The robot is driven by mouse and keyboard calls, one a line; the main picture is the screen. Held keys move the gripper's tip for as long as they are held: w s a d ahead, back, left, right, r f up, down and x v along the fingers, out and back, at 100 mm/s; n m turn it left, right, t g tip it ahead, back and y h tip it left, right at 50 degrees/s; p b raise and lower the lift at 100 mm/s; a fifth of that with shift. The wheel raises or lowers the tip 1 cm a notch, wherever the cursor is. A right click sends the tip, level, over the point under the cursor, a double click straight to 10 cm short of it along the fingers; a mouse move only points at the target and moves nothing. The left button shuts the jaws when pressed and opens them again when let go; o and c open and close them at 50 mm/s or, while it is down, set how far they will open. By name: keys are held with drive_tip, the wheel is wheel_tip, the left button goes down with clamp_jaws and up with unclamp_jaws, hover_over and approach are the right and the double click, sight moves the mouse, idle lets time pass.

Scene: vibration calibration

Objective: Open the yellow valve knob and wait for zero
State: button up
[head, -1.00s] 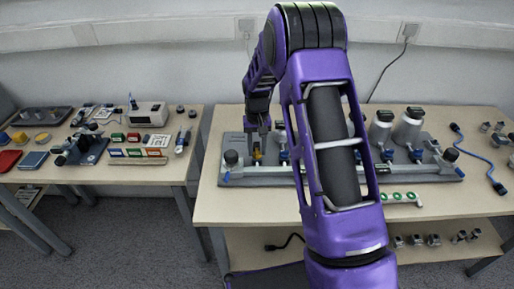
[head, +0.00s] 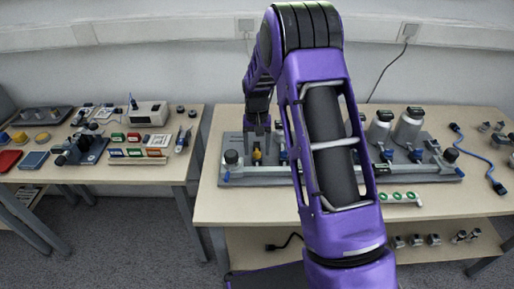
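The yellow valve knob (head: 257,154) sits near the left end of the grey valve rig (head: 300,180) on the right-hand table. My gripper (head: 257,142) points down just above or at the knob. Its two fingers look apart, one on each side above the knob; whether they touch it is too small to tell. Blue valve knobs (head: 387,156) stand further right on the rig. My arm hides the middle of the rig. No readout showing zero can be read.
Grey canisters with dark caps (head: 409,125) stand on the rig's right part. A blue cable (head: 480,160) lies at the right. A second table at left holds a white instrument box (head: 148,114) and coloured blocks (head: 135,153). Green rings (head: 398,196) lie at the front.

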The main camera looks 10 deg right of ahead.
sight(257, 151)
wheel_tip(257, 151, up, 18)
drive_tip(key=p, duration=0.2)
drive_tip(key=shift+f, duration=0.25)
idle(0.4)
